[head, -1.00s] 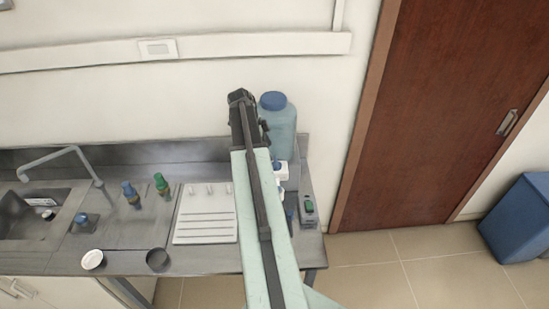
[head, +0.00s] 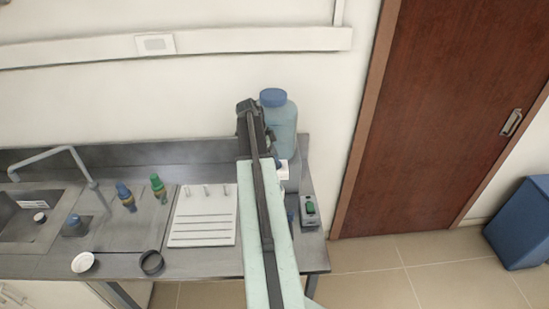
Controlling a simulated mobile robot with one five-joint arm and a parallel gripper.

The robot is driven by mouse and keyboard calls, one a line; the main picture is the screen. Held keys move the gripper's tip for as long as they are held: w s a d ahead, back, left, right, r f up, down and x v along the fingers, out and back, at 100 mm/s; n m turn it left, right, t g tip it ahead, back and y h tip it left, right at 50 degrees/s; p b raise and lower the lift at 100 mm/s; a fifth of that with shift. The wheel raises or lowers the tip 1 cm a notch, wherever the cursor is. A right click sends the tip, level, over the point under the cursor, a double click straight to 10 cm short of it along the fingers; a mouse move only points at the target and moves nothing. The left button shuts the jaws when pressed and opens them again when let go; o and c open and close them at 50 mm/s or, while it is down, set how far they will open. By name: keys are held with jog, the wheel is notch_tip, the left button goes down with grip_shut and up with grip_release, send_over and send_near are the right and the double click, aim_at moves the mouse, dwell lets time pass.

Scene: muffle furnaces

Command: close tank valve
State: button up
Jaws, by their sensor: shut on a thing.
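The tank (head: 283,125) is a translucent blue-grey bottle with a blue cap, upright at the back right of the counter against the wall. My gripper (head: 268,134) is at the tank's left side, mostly hidden behind the dark end of my arm. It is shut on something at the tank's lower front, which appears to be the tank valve. The valve itself is hidden by my arm, so its position cannot be told. A small white part (head: 282,170) shows just below the tank.
A black ring-shaped dish (head: 151,263) and a white dish (head: 83,263) are at the counter's front edge. A grey device (head: 310,212) stands at the right end.

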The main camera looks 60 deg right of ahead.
jog(key=shift+s+a+n+t+h, duration=0.1)
jog(key=shift+n+t+h, duration=0.15)
jog(key=shift+n, duration=0.65)
jog(key=shift+a+n+t+h, duration=0.15)
jog(key=shift+n+h, duration=0.2)
jog(key=shift+n, duration=0.55)
jog(key=n+t, duration=0.1)
jog(key=n, duration=0.1)
jog(key=n+t, duration=0.1)
jog(key=n, duration=0.2)
jog(key=shift+s+h, duration=0.1)
jog(key=shift+h, duration=0.3)
jog(key=n+t, duration=0.2)
jog(key=n, duration=0.2)
jog(key=shift+s+d+n, duration=0.1)
jog(key=shift+n, duration=0.3)
jog(key=shift+n+t+y, duration=0.4)
jog(key=shift+n+t, duration=0.4)
jog(key=shift+n, duration=1.4)
jog(key=o, duration=1.1)
jog(key=shift+d, duration=0.1)
